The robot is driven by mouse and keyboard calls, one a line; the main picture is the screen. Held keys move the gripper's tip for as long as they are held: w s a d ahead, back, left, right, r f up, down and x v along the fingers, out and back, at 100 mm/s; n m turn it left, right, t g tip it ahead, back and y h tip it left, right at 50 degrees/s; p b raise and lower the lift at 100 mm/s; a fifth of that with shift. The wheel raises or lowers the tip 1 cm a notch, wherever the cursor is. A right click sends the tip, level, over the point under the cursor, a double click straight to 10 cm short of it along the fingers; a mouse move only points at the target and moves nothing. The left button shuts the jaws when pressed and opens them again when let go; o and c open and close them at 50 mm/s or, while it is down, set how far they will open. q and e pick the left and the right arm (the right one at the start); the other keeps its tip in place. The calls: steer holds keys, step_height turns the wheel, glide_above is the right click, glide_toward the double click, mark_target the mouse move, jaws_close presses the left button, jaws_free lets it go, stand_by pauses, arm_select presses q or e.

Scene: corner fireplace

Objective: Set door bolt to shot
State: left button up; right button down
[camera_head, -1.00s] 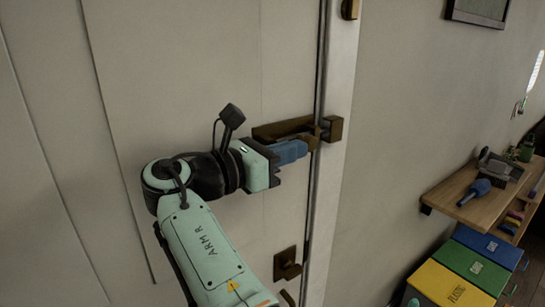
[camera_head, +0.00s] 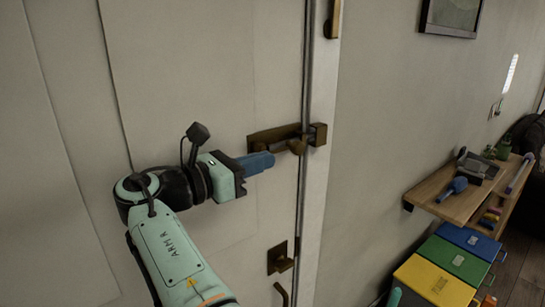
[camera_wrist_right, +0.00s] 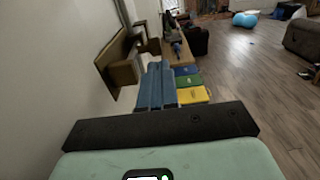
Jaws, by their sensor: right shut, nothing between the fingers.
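The brass door bolt (camera_head: 272,137) is mounted on the pale door, with its keeper (camera_head: 318,134) on the frame to the right. Its knob (camera_head: 297,146) shows near the door's edge, close to the keeper. The bar appears to span the gap, but how deep it sits in the keeper I cannot tell. My right gripper (camera_head: 268,161) has its blue fingers shut and empty, just below and left of the knob, seemingly apart from it. In the right wrist view the fingers (camera_wrist_right: 157,85) point ahead, with brass bolt hardware (camera_wrist_right: 122,62) to their left.
A brass plate (camera_head: 277,258) with a knob and a handle sits lower on the door. To the right, a wooden shelf (camera_head: 440,200) holds several items above blue, green and yellow bins (camera_head: 433,280). The wall between frame and shelf is clear.

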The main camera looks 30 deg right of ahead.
steer(key=a, duration=0.8)
steer(key=shift+a+f, duration=0.15)
steer(key=shift+a, duration=0.05)
steer(key=shift+s, duration=0.1)
